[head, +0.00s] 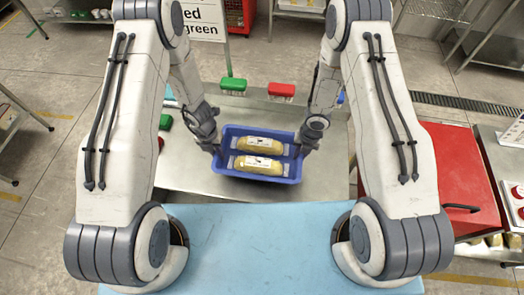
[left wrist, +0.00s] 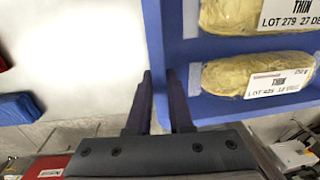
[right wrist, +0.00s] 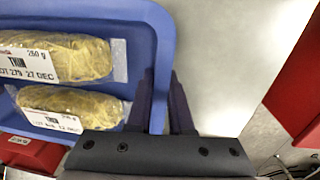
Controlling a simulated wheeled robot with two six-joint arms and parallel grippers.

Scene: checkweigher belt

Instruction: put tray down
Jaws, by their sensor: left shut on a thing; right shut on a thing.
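A blue tray (head: 257,176) holds two wrapped yellow packs, a far pack (head: 262,146) and a near pack (head: 258,165), with white labels. It is over the grey metal table. My left gripper (head: 217,150) is shut on the tray's left wall, which shows between its fingers in the left wrist view (left wrist: 160,100). My right gripper (head: 301,150) is shut on the right wall, which also shows in the right wrist view (right wrist: 160,100). I cannot tell whether the tray's underside touches the table.
Bare grey table (head: 187,172) lies left of the tray. A green block (head: 233,85) and a red block (head: 281,90) stand behind it. A light blue surface (head: 265,240) is in front. A red bin (head: 450,170) stands to the right.

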